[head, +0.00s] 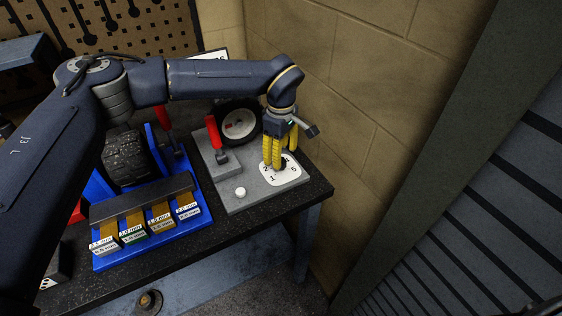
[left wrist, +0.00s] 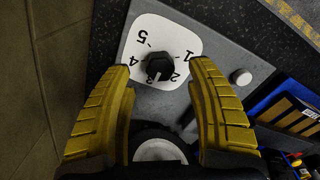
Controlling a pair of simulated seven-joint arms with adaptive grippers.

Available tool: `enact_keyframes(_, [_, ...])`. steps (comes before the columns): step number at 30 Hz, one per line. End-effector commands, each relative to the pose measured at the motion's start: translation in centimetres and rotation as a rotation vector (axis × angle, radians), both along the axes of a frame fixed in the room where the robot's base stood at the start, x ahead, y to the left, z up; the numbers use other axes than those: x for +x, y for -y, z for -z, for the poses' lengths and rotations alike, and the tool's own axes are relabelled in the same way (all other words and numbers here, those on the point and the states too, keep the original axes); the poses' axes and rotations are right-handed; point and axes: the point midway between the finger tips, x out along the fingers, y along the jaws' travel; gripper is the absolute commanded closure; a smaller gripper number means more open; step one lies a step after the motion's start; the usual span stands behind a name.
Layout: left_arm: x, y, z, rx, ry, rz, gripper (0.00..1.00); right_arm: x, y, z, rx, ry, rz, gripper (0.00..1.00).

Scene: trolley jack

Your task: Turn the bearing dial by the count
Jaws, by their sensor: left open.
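The bearing dial is a black knob (left wrist: 159,66) on a white rounded plate (left wrist: 165,33) marked with numbers 1 to 5. A pale mark on the knob points toward the lower numbers, around 2 and 3; I cannot tell exactly which. In the head view the plate (head: 291,176) sits on the grey panel's right part, and the knob is mostly hidden behind my fingers. My left gripper (head: 274,165) points down over the dial. In the left wrist view its yellow fingers (left wrist: 163,88) are open, with the knob just beyond the tips, apparently untouched. My right gripper is not in view.
The grey panel (head: 232,203) also carries a red-handled lever (head: 214,133) and a white button (head: 240,192). A blue rack (head: 152,246) with labelled slots lies left. A block wall (head: 350,100) rises close on the right.

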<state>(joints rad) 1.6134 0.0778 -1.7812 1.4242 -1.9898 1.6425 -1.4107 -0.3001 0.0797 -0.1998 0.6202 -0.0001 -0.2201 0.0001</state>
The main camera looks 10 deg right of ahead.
Motion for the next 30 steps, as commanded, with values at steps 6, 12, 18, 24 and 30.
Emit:
enact_keyframes(6, [0.0,0.0,2.5,-0.001,-0.001,0.0,0.44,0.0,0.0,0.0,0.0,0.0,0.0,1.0])
enact_keyframes(12, [0.0,0.0,3.5,-0.001,0.001,0.001,0.44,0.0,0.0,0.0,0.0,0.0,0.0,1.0])
enact_keyframes(18, [0.0,0.0,3.8,-0.001,0.001,0.001,0.44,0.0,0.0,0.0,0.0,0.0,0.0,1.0])
enact_keyframes(24, [0.0,0.0,3.8,-0.001,0.001,0.001,0.44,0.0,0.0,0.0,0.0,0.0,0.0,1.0])
enact_keyframes(30, [0.0,0.0,3.8,-0.001,0.001,0.001,0.67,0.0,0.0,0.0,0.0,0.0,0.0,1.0])
